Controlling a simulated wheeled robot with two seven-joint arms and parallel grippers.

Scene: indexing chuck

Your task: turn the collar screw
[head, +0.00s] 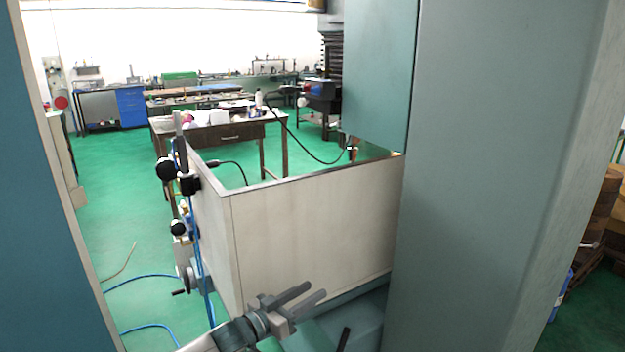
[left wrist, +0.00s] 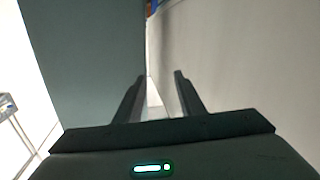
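I cannot make out the collar screw or the chuck in either view. My left gripper (head: 315,290) is at the bottom of the head view, in front of the pale machine panel, its fingers pointing right. In the left wrist view the two dark fingers of my left gripper (left wrist: 161,77) stand apart with nothing between them, so it is open and empty. My right gripper is not in view.
A pale boxy panel (head: 312,235) stands beyond my left gripper. A large grey-green machine column (head: 490,170) fills the right, and a dark rod (head: 343,340) shows at the bottom. Blue hoses (head: 140,277) lie on the green floor at left. A workbench (head: 215,133) stands behind.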

